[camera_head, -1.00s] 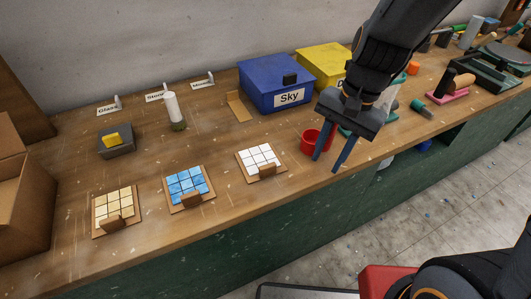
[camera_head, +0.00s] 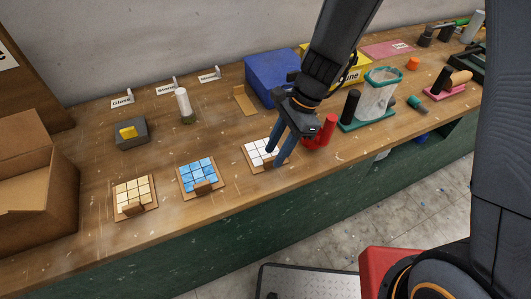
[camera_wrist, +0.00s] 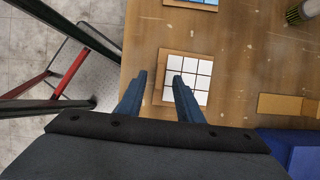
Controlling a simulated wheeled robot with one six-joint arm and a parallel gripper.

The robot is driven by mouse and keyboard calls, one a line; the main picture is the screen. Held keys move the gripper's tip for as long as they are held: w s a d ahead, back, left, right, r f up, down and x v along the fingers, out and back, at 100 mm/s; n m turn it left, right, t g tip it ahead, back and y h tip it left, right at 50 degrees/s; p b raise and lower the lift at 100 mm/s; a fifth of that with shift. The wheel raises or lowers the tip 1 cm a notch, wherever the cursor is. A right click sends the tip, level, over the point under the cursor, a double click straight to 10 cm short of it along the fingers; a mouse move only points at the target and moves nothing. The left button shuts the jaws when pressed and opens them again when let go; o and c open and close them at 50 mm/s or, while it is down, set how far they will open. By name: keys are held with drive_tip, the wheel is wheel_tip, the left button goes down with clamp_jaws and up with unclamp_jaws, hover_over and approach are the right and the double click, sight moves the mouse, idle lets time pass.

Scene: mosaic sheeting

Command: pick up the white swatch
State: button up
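The white swatch (camera_head: 257,149) is a tiled square on a brown backing board, lying on the workbench. My gripper (camera_head: 276,157) hangs just over its right side in the head view and hides part of it. In the wrist view the white swatch (camera_wrist: 186,77) lies beyond my fingertips, mostly right of centre. My gripper (camera_wrist: 158,74) is open, with a clear gap between its two blue fingers and nothing held. The swatch's small brown grip tab is hidden in both current views.
A blue-tiled swatch (camera_head: 195,176) and a cream-tiled swatch (camera_head: 132,193) lie to the left. A red cup (camera_head: 321,131) stands close to the right of my gripper. Behind are a blue box (camera_head: 268,75) and a yellow box (camera_head: 360,68). The bench's front edge is near.

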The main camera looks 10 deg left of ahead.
drive_tip(key=shift+x, duration=1.05)
clamp_jaws()
drive_tip(key=shift+r, duration=0.1)
